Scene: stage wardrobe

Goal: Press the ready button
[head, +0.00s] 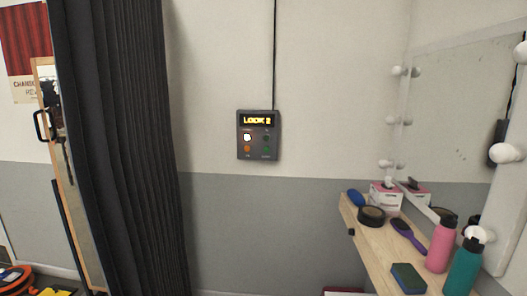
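A dark grey control panel (243,154) is mounted on the wall near the middle of the head view. Its display (257,120) shows "LOOK 2" in yellow letters. Below the display are several small round buttons: a lit white one (247,138) at upper left, a dark one at upper right, an orange one (247,149) at lower left and a green one (266,149) at lower right. The small labels by the buttons are too small to read, so I cannot tell which is the ready button. Neither of my grippers shows in the head view.
A dark curtain (115,130) hangs left of the panel. At right, a wooden shelf (372,245) below a bulb-lined mirror (465,110) holds a pink bottle (440,247), a teal bottle (463,270), brushes and a sponge (408,278). The wall around the panel is clear.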

